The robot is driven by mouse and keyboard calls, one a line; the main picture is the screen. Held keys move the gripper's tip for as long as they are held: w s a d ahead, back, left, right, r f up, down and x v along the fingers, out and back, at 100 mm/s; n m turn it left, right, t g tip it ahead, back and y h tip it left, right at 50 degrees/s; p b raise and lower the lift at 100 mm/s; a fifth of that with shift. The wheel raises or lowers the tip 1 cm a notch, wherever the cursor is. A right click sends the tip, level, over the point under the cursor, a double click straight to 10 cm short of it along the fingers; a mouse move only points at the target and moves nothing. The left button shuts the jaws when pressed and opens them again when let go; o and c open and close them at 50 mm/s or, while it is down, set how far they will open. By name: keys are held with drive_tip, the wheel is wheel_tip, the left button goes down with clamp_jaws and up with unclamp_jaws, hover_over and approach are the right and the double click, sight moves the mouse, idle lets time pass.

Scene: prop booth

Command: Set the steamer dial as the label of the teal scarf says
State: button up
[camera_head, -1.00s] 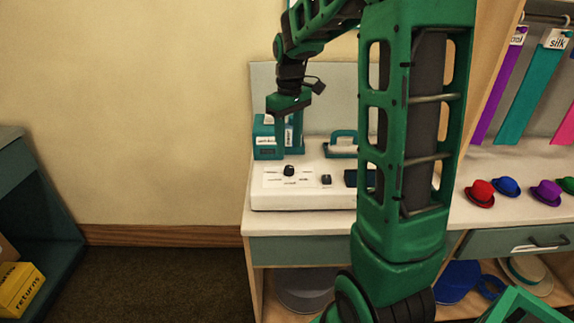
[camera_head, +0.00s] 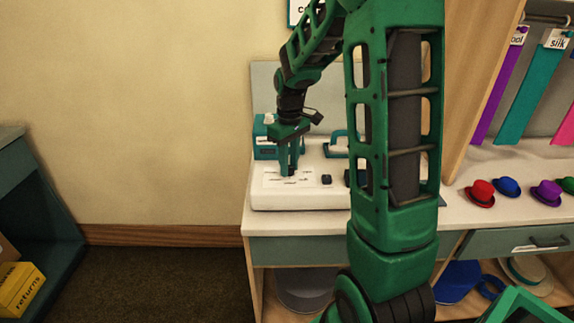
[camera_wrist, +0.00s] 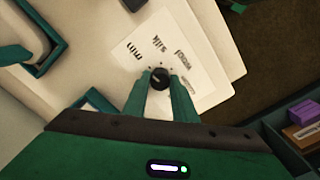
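The teal scarf (camera_head: 521,98) hangs on the right in the head view, with a white label (camera_head: 557,40) above it reading "silk". The white steamer (camera_head: 312,194) stands on the counter. Its round black dial (camera_wrist: 160,78) shows in the wrist view between my fingertips, with printed words around it; "silk" is legible and another looks like "wool". My gripper (camera_head: 289,173) points down over the steamer. In the wrist view its fingers (camera_wrist: 160,84) are close against both sides of the dial and appear shut on it. The dial's pointer direction is unclear.
A black knob (camera_head: 326,179) sits right of the dial. A teal box (camera_head: 264,146) and a teal-handled tool (camera_head: 336,147) stand behind. Several small hats, such as a red one (camera_head: 480,193), line the counter at right. A purple scarf (camera_head: 493,105) hangs beside the teal one.

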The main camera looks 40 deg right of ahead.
drive_tip(key=c, duration=0.3)
drive_tip(key=m, duration=0.4)
drive_tip(key=shift+m, duration=2.9)
drive_tip(key=o, duration=1)
drive_tip(key=shift+o, duration=0.2)
